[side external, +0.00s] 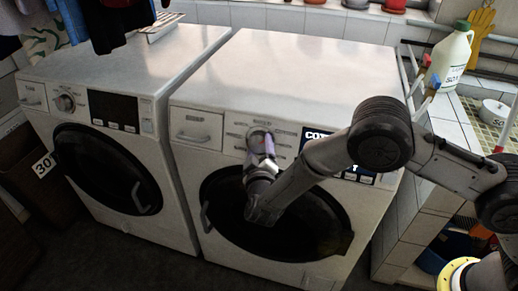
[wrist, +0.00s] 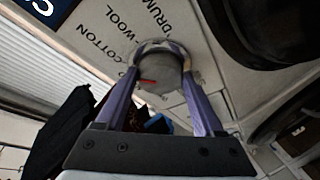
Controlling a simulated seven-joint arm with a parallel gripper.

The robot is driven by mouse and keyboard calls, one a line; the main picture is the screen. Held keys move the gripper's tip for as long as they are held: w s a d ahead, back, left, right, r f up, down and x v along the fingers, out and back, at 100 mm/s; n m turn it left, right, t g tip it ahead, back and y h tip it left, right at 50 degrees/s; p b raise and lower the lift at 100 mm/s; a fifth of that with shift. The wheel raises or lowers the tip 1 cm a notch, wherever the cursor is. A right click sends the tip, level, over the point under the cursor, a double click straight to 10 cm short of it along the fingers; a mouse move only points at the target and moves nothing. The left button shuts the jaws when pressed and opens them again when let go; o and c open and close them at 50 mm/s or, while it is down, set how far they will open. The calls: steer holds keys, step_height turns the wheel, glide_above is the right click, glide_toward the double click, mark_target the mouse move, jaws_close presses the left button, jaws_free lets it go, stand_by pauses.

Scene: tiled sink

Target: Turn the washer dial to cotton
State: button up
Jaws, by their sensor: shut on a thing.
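The washer dial (wrist: 158,76) is a round grey knob with a red mark on it. It sits on the front panel of the right-hand washer (side external: 290,72). In the wrist view my gripper (wrist: 161,58) has one purple finger on each side of the dial and is shut on it. The printed words COTTON, WOOL and DRUM show beside the dial. The red mark lies on the dial's left side in that view; I cannot tell which word it lines up with. In the side view my gripper (side external: 262,143) covers most of the dial.
A dark display (side external: 318,134) right of the dial shows letters starting "COT", partly hidden by my arm. A second washer (side external: 125,70) stands at left, with clothes (side external: 115,20) hanging above it. A white jug (side external: 450,58) stands on the tiled ledge at right.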

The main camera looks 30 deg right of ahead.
steer(key=shift+n, duration=0.5)
steer(key=o, duration=1.4)
steer(key=v, duration=1.3)
steer(key=shift+s+r, duration=0.25)
steer(key=shift+s, duration=0.15)
